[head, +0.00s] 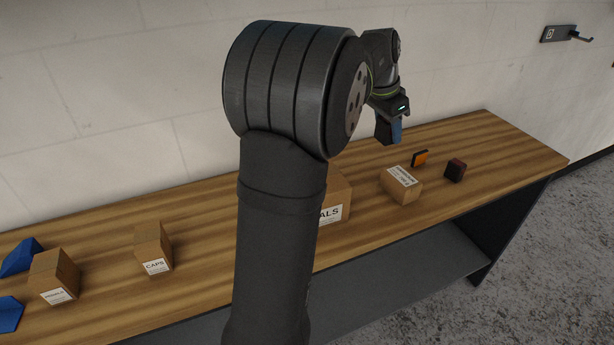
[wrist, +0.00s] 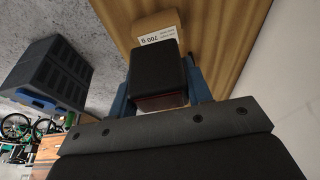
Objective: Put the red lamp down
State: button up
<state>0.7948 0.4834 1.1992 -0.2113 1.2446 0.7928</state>
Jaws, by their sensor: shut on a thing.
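My gripper (wrist: 160,98) is shut on the red lamp (wrist: 158,68), a black block with a dull reddish face between the blue fingers in the wrist view. In the head view my gripper (head: 391,133) is over the rear of the wooden bench (head: 505,140), apart from its top. There, the lamp shows only as a dark shape beside a blue finger. A second dark red and black block (head: 455,170) stands on the bench to the right, next to an orange lamp (head: 420,158).
A labelled cardboard box (head: 402,186) stands in front of my gripper. Another box (head: 333,205) is partly hidden by my arm. Boxes (head: 153,247) (head: 54,277) and blue pieces (head: 20,257) are at left. The bench's right end is clear.

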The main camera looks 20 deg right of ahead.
jog(key=s+a+r, duration=0.3)
jog(key=s+a, duration=0.2)
jog(key=a, duration=0.7)
jog(key=w+a+f, duration=0.1)
jog(key=w+f, duration=0.1)
jog(key=w, duration=0.1)
jog(key=w+a+f, duration=0.2)
jog(key=w, duration=0.2)
jog(key=w+a+f, duration=0.1)
jog(key=w+f, duration=0.1)
jog(key=w, duration=0.1)
jog(key=shift+w+a+f, duration=0.15)
jog(key=shift+a+f, duration=0.05)
jog(key=shift+a, duration=0.2)
jog(key=shift+f, duration=2.05)
jog(key=shift+f, duration=0.15)
jog(key=o, duration=1)
